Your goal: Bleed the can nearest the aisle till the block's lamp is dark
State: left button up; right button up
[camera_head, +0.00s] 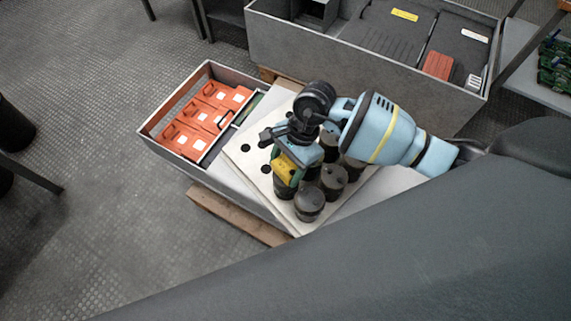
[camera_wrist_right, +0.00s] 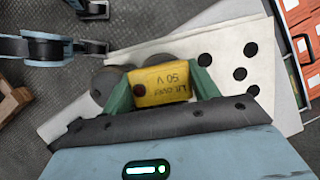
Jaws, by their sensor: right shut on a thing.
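My right gripper (camera_head: 286,168) is shut on a small yellow block (camera_head: 285,171), with green on both sides. In the right wrist view the block (camera_wrist_right: 163,84) bears printing, "50 V" among it, and a small dark reddish-brown round spot. I cannot tell whether that spot is the lamp. Several dark grey round cans stand in a pale board, including a front one (camera_head: 309,203) and one behind it (camera_head: 333,180). A dark shape lies directly below the block; whether the block touches a can is hidden. My left gripper does not show clearly.
The pale board (camera_head: 247,163) has empty dark holes on its left. A grey tray (camera_head: 146,132) with orange boxes (camera_head: 197,120) adjoins it. A large grey bin (camera_head: 350,75) stands behind. A wooden pallet (camera_head: 230,213) lies below. Open patterned floor (camera_head: 90,220) is at left.

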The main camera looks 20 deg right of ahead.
aim_at(286, 165)
jog(key=o, duration=1.2)
jog(key=shift+c, duration=0.2)
jog(key=v, duration=0.6)
jog(key=shift+w+r+p, duration=0.1)
jog(key=shift+p, duration=0.2)
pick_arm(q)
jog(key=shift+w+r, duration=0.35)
pick_arm(e)
jog(key=shift+v, duration=0.8)
